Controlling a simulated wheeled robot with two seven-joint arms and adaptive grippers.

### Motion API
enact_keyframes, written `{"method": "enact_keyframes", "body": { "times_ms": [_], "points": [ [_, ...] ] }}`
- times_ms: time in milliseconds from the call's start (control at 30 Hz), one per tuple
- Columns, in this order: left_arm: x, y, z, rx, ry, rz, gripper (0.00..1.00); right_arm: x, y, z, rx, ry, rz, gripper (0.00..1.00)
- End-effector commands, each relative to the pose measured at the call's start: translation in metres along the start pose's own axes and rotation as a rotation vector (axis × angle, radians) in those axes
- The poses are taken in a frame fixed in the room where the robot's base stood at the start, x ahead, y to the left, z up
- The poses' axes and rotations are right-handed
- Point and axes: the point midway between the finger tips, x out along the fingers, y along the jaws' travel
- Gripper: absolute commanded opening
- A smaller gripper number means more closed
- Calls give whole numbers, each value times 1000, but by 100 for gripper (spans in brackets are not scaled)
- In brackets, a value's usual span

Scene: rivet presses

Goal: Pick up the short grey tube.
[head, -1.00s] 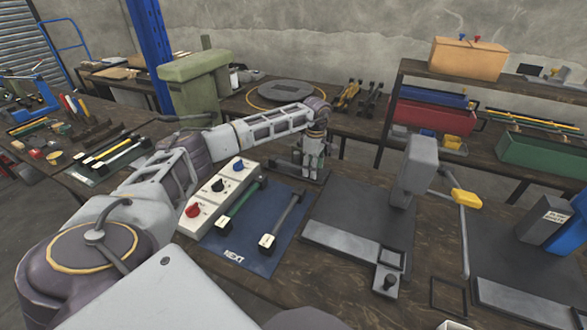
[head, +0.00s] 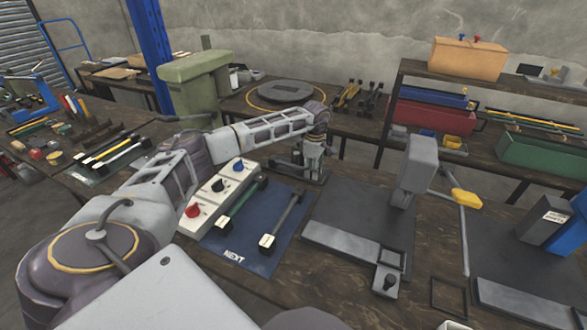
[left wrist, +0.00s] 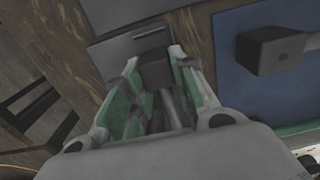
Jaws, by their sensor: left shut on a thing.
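My left gripper (head: 312,170) points down at the back edge of the blue mat, by a dark flat fixture. In the left wrist view its two green-lined fingers are closed around a grey piece with a dark block-like end (left wrist: 155,70), which looks like the short grey tube. The fingers hide most of it, and in the head view it cannot be made out. A longer grey rod (head: 286,217) with a cream tag lies apart on the blue mat, beside a green rod (head: 240,204). My right gripper is not in view.
A control box (head: 217,196) with red, black and blue knobs stands left of the blue mat (head: 258,261). A grey press (head: 417,165) stands on a dark plate to the right.

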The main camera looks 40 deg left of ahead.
Motion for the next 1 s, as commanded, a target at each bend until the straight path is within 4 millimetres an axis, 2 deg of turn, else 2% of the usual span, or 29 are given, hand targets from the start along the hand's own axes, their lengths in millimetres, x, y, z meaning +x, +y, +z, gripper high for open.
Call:
{"method": "enact_keyframes", "body": {
  "times_ms": [67,467,667,1000],
  "points": [
    [0,0,0,0,0,0,0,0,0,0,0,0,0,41],
    [-6,0,0,0,0,1,0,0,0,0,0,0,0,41],
    [-25,1,0,0,0,3,0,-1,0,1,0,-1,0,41],
    [-75,1,0,0,-1,3,0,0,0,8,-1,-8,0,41]
  ]
}}
